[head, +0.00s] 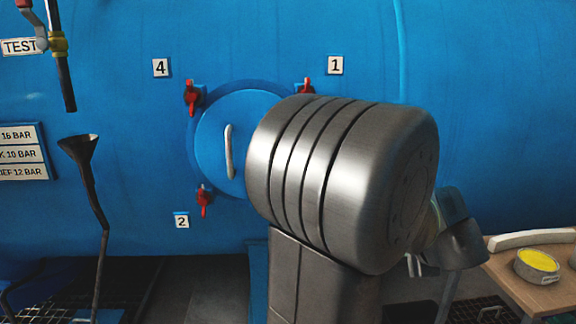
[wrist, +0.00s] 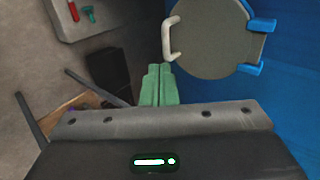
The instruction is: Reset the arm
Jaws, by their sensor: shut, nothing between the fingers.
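My gripper (wrist: 159,72) shows in the wrist view as two green fingers pressed together with nothing between them. In the head view my grey arm fills the middle and the gripper's fingers are not clearly seen. The arm covers the right part of a round blue hatch (head: 212,140) with a white handle (head: 229,152). In the wrist view, a grey round cover (wrist: 222,35) with a white handle (wrist: 170,38) lies beyond the fingertips, against blue metal. I cannot tell whether it is the same hatch.
Red clamps (head: 192,98) sit around the hatch by number labels. A black funnel (head: 84,150) on a pipe stands at left. A wooden table (head: 525,285) at lower right holds a yellow-topped round item (head: 537,265). A wall panel (wrist: 90,14) with red and green tools shows in the wrist view.

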